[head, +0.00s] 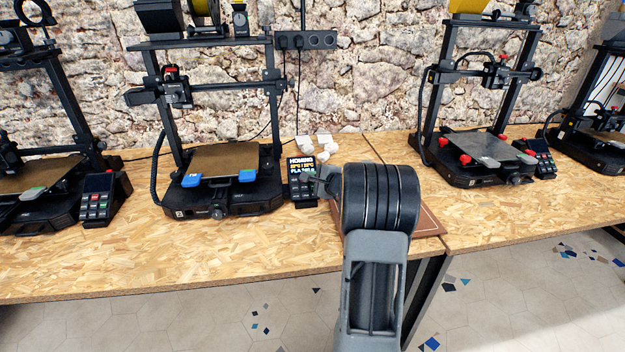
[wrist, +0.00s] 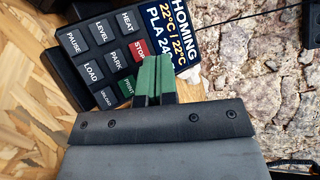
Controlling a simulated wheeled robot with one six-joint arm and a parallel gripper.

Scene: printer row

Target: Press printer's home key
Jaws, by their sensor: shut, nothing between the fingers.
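The second printer from the left (head: 215,195) has a small control box beside it. Its screen (head: 301,168) reads "HOMING" with temperature and PLA lines, also seen in the wrist view (wrist: 181,32). The keypad (wrist: 102,62) shows PAUSE, LEVEL, HEAT, LOAD, PARK, red STOP, UNLOAD and green PRINT keys. No visible key is labelled home; the spot beside PRINT is covered by my fingers. My gripper (wrist: 154,68) is shut and empty, its green fingertips over the keypad's edge near STOP and PRINT. I cannot tell whether they touch a key.
More printers stand left (head: 40,190), right (head: 480,155) and far right (head: 600,140), with a separate control box (head: 97,197) by the left one. The wooden bench (head: 130,255) is clear in front. A brown board (head: 428,222) lies behind my arm. Pale lumps (head: 318,147) lie near the wall.

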